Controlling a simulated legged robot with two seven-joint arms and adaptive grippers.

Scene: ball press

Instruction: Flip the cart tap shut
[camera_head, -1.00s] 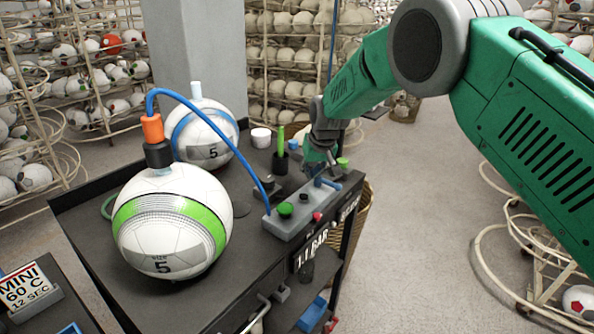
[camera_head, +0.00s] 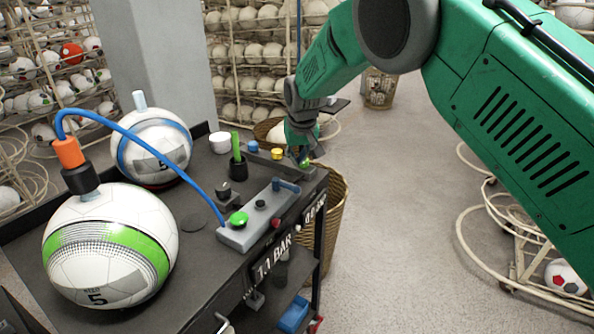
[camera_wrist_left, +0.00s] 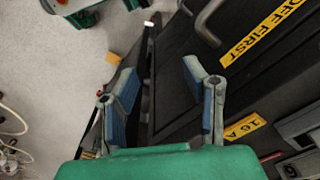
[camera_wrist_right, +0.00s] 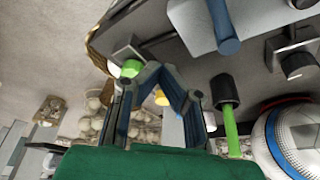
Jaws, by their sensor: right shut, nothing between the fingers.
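The cart tap is a blue lever (camera_head: 286,186) on the far end of a grey valve block (camera_head: 240,235) on the black cart.
A black cup with a green stick (camera_head: 238,168) stands behind.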

